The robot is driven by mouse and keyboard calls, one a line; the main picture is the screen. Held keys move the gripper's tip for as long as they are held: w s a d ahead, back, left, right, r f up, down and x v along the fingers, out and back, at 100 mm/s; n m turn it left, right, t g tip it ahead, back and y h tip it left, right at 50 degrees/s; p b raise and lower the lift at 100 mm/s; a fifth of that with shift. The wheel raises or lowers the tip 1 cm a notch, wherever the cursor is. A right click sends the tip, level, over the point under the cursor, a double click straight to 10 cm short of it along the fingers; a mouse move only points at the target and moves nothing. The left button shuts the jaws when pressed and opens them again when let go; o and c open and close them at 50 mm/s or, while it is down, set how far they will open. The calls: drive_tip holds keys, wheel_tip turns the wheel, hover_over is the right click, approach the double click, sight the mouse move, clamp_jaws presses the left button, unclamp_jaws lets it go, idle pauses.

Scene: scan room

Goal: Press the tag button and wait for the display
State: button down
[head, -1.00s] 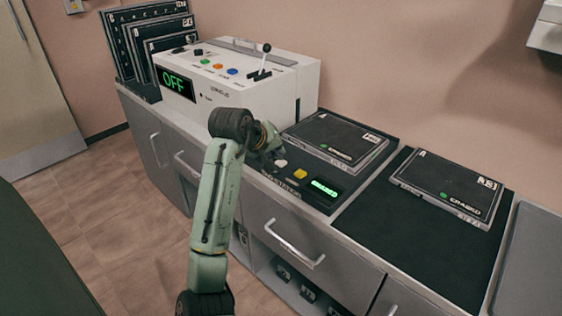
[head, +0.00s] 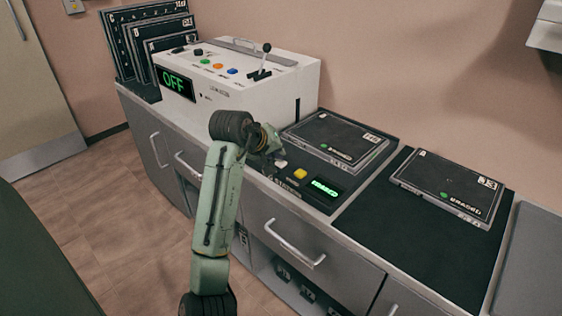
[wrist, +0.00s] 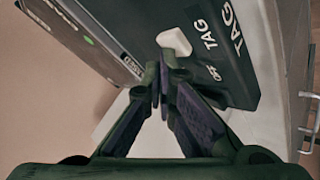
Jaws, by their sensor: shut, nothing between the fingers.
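The tag station (head: 318,202) is a black panel on the counter. It has a white button (head: 281,163), a yellow button (head: 300,174) and a small display (head: 326,188) with green lettering too blurred to read surely. In the wrist view the white button (wrist: 174,42) sits beside printed lettering that includes TAG. My gripper (wrist: 158,72) is shut and empty, with its fingertips close to the white button. I cannot tell whether they touch it. In the head view my gripper (head: 277,150) is just behind and above that button.
A dark plate (head: 335,138) lies behind the buttons, and another (head: 447,185) lies on the black mat (head: 400,245) to the right. A white console (head: 240,100) with an OFF screen (head: 174,83) stands at left. Several dark panels (head: 125,50) stand upright beyond it.

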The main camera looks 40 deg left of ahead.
drive_tip(key=shift+f, duration=0.2)
drive_tip(key=shift+r, duration=0.1)
drive_tip(key=shift+r+p, duration=0.85)
drive_tip(key=shift+p, duration=0.05)
drive_tip(key=shift+r, duration=0.1)
wheel_tip(320, 180, up, 5)
drive_tip(key=p, duration=0.4)
drive_tip(key=shift+p, duration=0.35)
idle(0.5)
